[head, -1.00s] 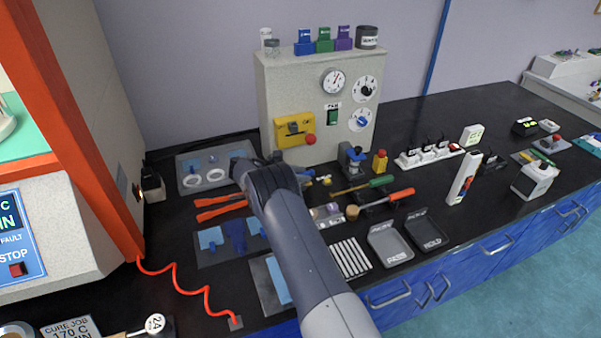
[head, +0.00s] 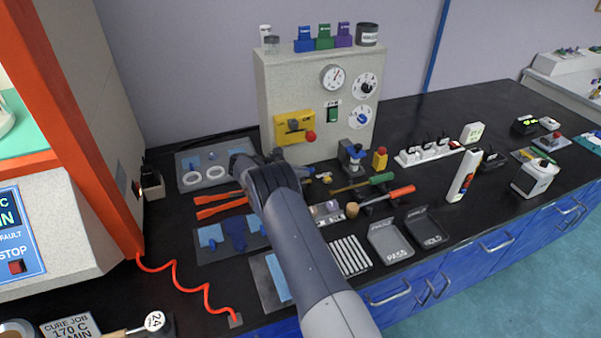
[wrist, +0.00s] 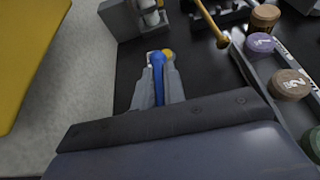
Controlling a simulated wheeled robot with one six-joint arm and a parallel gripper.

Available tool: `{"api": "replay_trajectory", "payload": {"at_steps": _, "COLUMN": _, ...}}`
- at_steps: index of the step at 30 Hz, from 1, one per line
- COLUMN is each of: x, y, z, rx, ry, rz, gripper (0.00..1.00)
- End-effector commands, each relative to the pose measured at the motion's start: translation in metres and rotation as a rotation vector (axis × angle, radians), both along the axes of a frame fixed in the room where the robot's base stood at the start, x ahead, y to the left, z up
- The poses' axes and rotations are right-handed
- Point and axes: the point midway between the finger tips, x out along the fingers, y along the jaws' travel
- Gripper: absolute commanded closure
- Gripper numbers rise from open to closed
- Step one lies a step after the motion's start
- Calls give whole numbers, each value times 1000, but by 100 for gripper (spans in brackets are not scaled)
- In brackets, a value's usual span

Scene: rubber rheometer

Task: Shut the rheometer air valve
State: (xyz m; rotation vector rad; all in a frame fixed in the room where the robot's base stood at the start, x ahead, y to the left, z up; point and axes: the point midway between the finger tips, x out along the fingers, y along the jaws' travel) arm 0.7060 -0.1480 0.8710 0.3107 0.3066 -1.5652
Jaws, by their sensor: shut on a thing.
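The air valve has a slim blue lever (wrist: 158,78) and a small yellow part (wrist: 168,54) beside its tip in the wrist view. My gripper (wrist: 160,75) is shut on the blue lever, with one grey finger on each side of it. In the head view my own wrist covers most of the valve. Only a small yellow part (head: 327,179) shows just right of my gripper (head: 305,172), low in front of the grey cabinet. The valve body is hidden, so I cannot tell how far the lever is turned.
The grey cabinet (head: 290,95) with gauge and dials stands behind the valve. A grey clamp-like stand (head: 352,160) and a yellow block (head: 380,158) are close on the right. Screwdriver-like tools (head: 385,200) lie at the front right. A tray with white rings (head: 182,165) is at the left.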

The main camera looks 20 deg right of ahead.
Motion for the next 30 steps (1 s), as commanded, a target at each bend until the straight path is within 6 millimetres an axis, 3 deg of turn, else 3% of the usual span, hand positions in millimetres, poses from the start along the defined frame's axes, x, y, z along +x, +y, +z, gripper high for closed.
{"api": "replay_trajectory", "payload": {"at_steps": 8, "x": 2, "y": -1, "z": -6, "rx": -5, "ry": -8, "rz": -95, "gripper": 100}}
{"api": "replay_trajectory", "payload": {"at_steps": 30, "x": 1, "y": 0, "z": 3, "rx": 0, "ry": -6, "rz": -248, "gripper": 100}}
